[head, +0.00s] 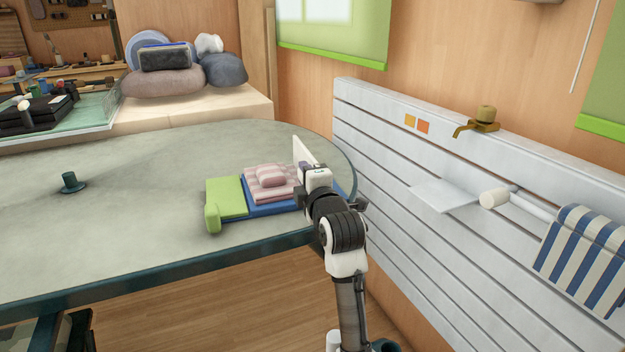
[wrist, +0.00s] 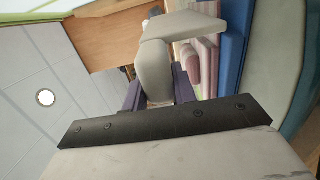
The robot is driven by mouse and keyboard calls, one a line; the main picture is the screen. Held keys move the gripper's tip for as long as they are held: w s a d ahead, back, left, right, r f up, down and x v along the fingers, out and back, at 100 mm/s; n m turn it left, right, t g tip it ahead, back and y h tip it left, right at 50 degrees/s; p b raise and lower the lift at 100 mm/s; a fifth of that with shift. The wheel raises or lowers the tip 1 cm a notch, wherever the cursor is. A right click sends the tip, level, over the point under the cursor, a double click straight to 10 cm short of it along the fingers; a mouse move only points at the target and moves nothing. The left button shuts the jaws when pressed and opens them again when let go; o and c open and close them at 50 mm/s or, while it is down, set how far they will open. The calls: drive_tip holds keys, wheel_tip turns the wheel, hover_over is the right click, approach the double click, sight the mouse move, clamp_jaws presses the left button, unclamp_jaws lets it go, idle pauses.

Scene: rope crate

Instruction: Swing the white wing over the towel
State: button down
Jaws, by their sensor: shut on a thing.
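The white wing (head: 302,151) stands up on edge at the right side of a blue base (head: 262,211) on the table. My gripper (head: 313,172) is at its near end, shut on it; in the wrist view the pale wing (wrist: 155,68) shows between the dark fingers (wrist: 158,92). A folded pink striped towel (head: 256,192) lies on the base, left of the wing, with a small pink block (head: 271,176) on top. The green wing (head: 227,199) lies flat at the left. My gripper hides the base's right part.
The round-ended grey table (head: 135,215) is mostly clear, with a dark green knob (head: 70,183) at left. A white slatted panel (head: 400,165) stands close at right, with a shelf (head: 445,195) and blue-striped cloth (head: 585,255).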

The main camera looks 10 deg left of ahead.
drive_tip(key=shift+a, duration=0.1)
drive_tip(key=c, duration=1.1)
unclamp_jaws()
drive_tip(key=v, duration=1.4)
drive_tip(key=shift+a, duration=0.1)
